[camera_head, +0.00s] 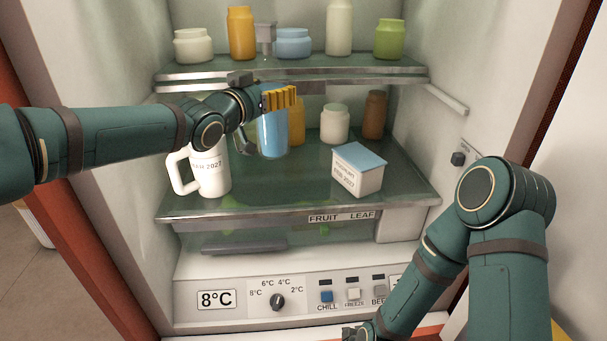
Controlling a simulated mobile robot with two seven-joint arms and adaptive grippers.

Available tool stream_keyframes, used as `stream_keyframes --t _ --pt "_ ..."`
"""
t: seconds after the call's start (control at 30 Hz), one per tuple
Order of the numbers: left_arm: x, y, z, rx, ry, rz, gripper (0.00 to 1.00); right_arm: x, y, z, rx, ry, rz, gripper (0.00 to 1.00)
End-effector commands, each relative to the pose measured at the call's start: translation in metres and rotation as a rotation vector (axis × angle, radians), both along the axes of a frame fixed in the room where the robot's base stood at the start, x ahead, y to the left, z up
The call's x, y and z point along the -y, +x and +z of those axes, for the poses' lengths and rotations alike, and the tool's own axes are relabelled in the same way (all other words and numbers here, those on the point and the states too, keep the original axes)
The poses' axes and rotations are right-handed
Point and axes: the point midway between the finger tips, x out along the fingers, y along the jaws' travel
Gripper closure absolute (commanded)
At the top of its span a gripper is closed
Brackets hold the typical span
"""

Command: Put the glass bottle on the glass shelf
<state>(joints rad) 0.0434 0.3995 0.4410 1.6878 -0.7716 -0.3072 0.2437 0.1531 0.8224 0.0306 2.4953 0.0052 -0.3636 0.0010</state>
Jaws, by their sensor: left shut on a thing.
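My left gripper (266,122) reaches into the fridge between the two glass shelves. It is shut on a blue bottle-like container (274,136), whose top the gripper partly hides. The container is over the lower glass shelf (285,190); I cannot tell whether its base touches the glass. The upper glass shelf (290,67) is above. My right gripper (360,333) shows only in part at the bottom edge, outside the fridge, and its fingers cannot be made out.
A white jug (211,172) stands left of the blue container. A yogurt carton (358,172) stands to the right. A cream jar (335,122) and a brown bottle (374,115) are behind. Several jars line the upper shelf. The lower shelf's front middle is clear.

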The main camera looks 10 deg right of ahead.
Motion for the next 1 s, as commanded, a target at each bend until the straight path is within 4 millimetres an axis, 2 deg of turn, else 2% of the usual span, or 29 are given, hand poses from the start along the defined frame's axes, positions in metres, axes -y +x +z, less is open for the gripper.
stream_keyframes --t 0.07,0.3,0.53,0.8,1.0 --pt "0.001 0.0 -0.004 0.004 -0.003 -0.001 0.72 0.0 0.0 -0.001 0.0 0.0 0.0 0.31" --pt "0.001 0.0 -0.038 0.004 -0.002 -0.002 0.72 -0.001 0.0 -0.007 0.0 -0.001 0.0 0.31" --pt "0.0 0.0 -0.054 0.004 -0.002 -0.001 0.72 -0.001 0.0 -0.009 0.0 -0.001 0.0 0.31" --pt "0.001 0.0 -0.091 0.004 -0.002 -0.001 0.72 -0.001 0.0 -0.01 0.0 -0.002 0.0 0.31" --pt "0.0 0.0 -0.096 0.006 -0.003 0.0 0.72 -0.001 0.0 -0.011 0.0 -0.002 0.0 0.31"
